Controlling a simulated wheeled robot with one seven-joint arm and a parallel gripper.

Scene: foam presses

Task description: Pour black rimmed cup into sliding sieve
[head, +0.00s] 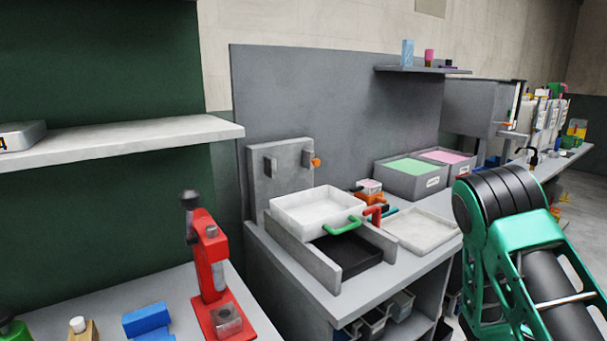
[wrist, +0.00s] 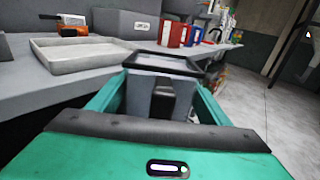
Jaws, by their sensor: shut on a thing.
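The black rimmed cup (wrist: 165,62) is in the wrist view, a pale grey body with a square black rim. My gripper (wrist: 163,98) is shut on it and holds it out in front, beside the bench. The rim faces up, slightly tilted in the picture; its contents cannot be made out. The sliding sieve (head: 318,210) is a white tray with a green handle, on grey rails in the head view. A black bin (head: 347,256) sits below it. In the head view my arm is at the right, apart from the sieve, and the gripper and cup are out of sight.
A shallow pale tray (head: 425,232) lies right of the sieve. Bins with green (head: 409,167) and pink (head: 445,157) contents stand behind it. A red press (head: 211,275) stands front left. A shelf (head: 120,140) juts out at left. The floor at right is open.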

